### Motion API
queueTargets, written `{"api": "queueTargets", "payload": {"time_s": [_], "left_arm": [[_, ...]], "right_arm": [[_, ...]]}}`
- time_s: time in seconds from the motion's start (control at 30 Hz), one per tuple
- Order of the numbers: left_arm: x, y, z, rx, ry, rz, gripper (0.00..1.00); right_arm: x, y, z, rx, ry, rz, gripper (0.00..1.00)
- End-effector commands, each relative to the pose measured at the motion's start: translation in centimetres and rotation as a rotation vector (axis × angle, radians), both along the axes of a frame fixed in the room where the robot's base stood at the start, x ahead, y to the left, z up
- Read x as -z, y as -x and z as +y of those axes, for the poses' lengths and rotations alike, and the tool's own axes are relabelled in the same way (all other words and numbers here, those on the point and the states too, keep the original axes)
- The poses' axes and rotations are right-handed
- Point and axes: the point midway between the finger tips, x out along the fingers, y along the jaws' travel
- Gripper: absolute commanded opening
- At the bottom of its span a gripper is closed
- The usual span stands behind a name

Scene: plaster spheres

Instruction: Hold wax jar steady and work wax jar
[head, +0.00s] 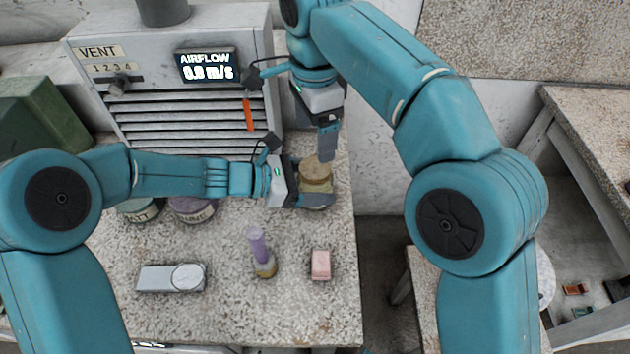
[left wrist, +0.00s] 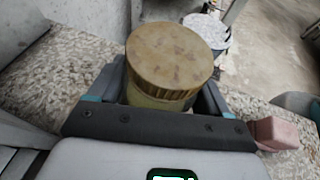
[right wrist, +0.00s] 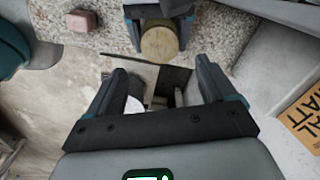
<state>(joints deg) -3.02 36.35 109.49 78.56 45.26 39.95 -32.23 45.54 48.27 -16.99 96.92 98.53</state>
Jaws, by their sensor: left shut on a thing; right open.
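The wax jar (head: 316,172) has a brown ribbed lid and stands near the right edge of the speckled table, below the vent unit. It fills the middle of the left wrist view (left wrist: 168,60), lid on, with a pale body below. My left gripper (head: 318,197) is shut around the jar's body from the left. My right gripper (head: 327,150) points down just above and beside the jar's lid. In the right wrist view my right gripper (right wrist: 160,90) is open and empty, with the jar's lid (right wrist: 160,43) beyond its fingertips.
The vent unit (head: 165,75) stands behind. The table's right edge is close to the jar.

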Motion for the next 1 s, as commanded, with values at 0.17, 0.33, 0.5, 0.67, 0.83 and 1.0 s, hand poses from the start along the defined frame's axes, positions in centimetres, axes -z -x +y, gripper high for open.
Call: {"api": "queueTargets", "payload": {"time_s": [0.17,0.33,0.5,0.67,0.83,1.0], "left_arm": [[0.5,0.1,0.1,-0.001,-0.008,0.004,0.0],[0.6,0.1,0.1,0.001,-0.01,0.006,0.0],[0.7,0.2,0.1,0.002,-0.012,0.007,0.0],[0.8,0.2,0.1,0.002,-0.012,0.009,0.0],[0.9,0.3,0.1,0.003,-0.014,0.01,0.0],[0.9,0.3,0.1,0.002,-0.014,0.011,0.0]], "right_arm": [[0.0,0.1,0.1,-0.202,0.003,-0.005,0.84],[0.4,0.2,0.1,-0.366,0.007,-0.005,0.84],[2.5,0.2,0.0,-0.384,0.009,-0.005,0.84],[5.3,0.2,0.0,-0.383,0.009,-0.004,0.84],[7.4,0.1,0.0,-0.38,0.008,-0.005,0.84],[8.1,0.1,0.0,-0.38,0.006,-0.007,0.84]]}}
